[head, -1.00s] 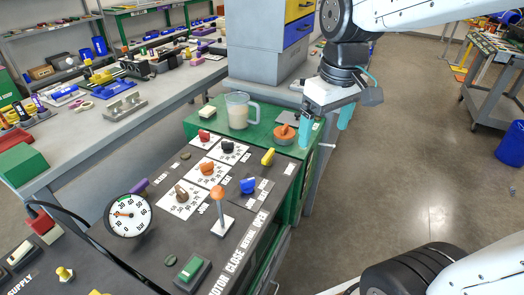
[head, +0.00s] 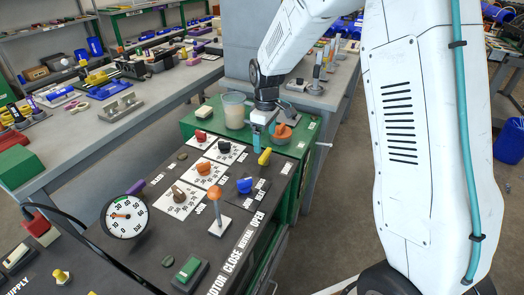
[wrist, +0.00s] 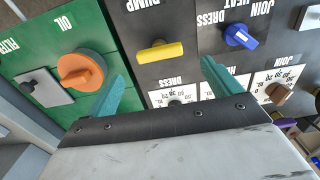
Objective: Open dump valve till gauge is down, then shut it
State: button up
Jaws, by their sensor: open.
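The dump valve's yellow lever handle (wrist: 160,52) is on the dark panel beside the "DUMP" lettering in the wrist view. It also shows in the head view (head: 265,156), lying roughly along the panel's depth. The round white gauge (head: 124,216) is at the panel's left; its red needle points left, and the exact reading is too small to tell. My gripper (head: 258,142) is above the far end of the panel, close to the yellow handle. Its teal fingers (wrist: 163,75) are apart, with the handle ahead between them in the wrist view and not touched.
An orange knob (wrist: 82,70) on the green panel stands close to one finger. A blue knob (wrist: 240,36) is on the other side. A clear jug (head: 234,110), an orange-topped lever (head: 216,197) and several dials stand around the panel.

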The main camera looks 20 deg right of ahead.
aim_at(265, 153)
notch_tip(265, 153, down, 6)
dwell(0.4)
jog(key=c, duration=1)
